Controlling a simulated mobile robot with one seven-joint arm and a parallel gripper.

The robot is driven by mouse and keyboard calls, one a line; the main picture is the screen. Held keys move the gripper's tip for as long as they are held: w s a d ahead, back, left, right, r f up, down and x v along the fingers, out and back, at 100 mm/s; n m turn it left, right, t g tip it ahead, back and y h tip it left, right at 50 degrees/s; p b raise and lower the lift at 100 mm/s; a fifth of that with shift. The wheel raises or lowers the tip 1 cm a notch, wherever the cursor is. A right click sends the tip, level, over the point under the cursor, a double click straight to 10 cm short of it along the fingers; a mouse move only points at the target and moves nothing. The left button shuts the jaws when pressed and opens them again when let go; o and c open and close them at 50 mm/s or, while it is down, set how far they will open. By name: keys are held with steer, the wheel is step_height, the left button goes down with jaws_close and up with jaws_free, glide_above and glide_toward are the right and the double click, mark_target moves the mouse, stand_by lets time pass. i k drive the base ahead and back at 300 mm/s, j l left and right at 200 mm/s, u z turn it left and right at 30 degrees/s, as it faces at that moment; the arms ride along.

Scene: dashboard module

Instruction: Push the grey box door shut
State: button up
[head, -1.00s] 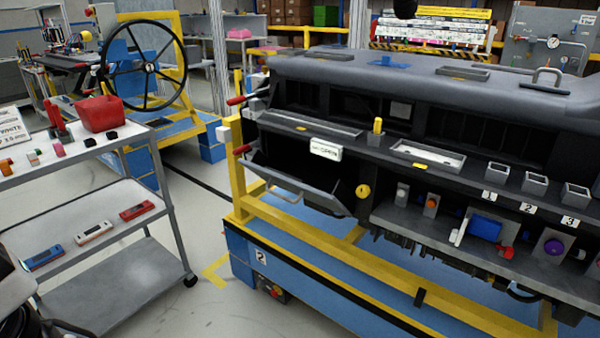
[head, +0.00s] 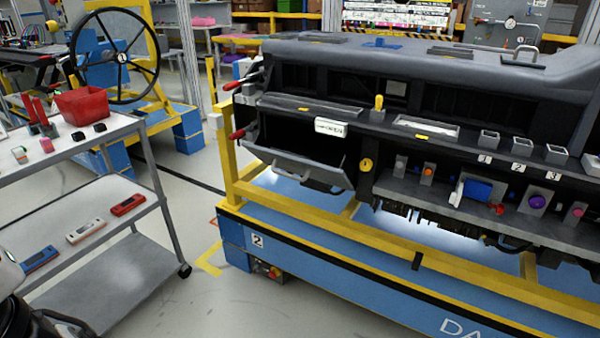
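The grey box door (head: 296,168) is on the left part of the dark dashboard module (head: 420,130). It hangs open, tilted outward and down, with a bar handle along its lower edge. The dark opening of the box shows above and behind it. A white label (head: 331,127) sits on the ledge above the door, and a round yellow knob (head: 366,165) is just right of it. My gripper is not in view; only a white and black part of my own body shows at the lower left edge.
A blue and yellow frame (head: 330,265) carries the dashboard and juts out below the door. A grey cart (head: 150,205) with a red bin (head: 84,106) and several small devices stands at the left. Open floor lies between cart and frame.

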mark_target(261, 148)
steer(key=i+j+z, duration=0.25)
steer(key=i+j, duration=0.2)
steer(key=j, duration=0.3)
steer(key=i+j+z, duration=0.15)
steer(key=j, duration=0.25)
